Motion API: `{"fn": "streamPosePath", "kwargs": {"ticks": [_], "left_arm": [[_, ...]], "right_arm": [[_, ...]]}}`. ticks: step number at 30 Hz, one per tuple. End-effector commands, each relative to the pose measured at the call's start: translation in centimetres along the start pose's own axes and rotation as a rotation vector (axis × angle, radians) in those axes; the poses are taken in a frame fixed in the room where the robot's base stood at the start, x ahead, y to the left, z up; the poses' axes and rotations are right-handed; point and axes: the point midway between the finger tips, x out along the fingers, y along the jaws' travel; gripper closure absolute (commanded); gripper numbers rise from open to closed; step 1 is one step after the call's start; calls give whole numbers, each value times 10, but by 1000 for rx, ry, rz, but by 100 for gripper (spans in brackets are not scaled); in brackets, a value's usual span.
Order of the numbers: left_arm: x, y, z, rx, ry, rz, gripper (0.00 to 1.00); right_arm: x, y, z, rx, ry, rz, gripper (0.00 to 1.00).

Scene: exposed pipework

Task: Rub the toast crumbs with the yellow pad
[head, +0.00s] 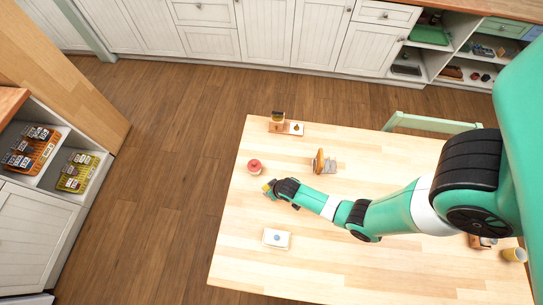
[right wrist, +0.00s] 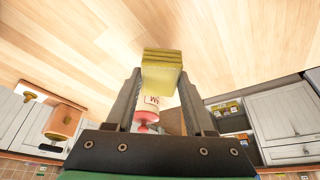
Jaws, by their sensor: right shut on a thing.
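My right gripper (head: 268,189) reaches in from the right, over the left part of the light wooden table (head: 350,270). It is shut on the yellow pad (right wrist: 162,72), which sticks out between the two dark fingers in the right wrist view. In the head view only a small bit of the pad shows at the fingertips. I cannot tell whether the pad touches the table. I cannot make out any toast crumbs in either view. My left gripper is not in view.
A red-topped jar (head: 254,167) stands just behind the gripper. A white card-like thing (head: 276,238) with a blue spot lies in front of it. A brown and grey object (head: 323,163) and a wooden stand (head: 278,123) are farther back. The table's front middle is clear.

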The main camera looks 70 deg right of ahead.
Motion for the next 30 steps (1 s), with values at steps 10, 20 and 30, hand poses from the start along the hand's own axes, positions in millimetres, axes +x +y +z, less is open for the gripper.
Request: {"fn": "streamPosePath", "kwargs": {"ticks": [10,20,30], "left_arm": [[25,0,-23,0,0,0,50],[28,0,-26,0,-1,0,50],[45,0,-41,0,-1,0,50]], "right_arm": [[-32,-2,-14,-4,0,-2,100],[-36,-2,-16,-5,0,-2,100],[-57,-2,-24,-5,1,-2,100]]}}
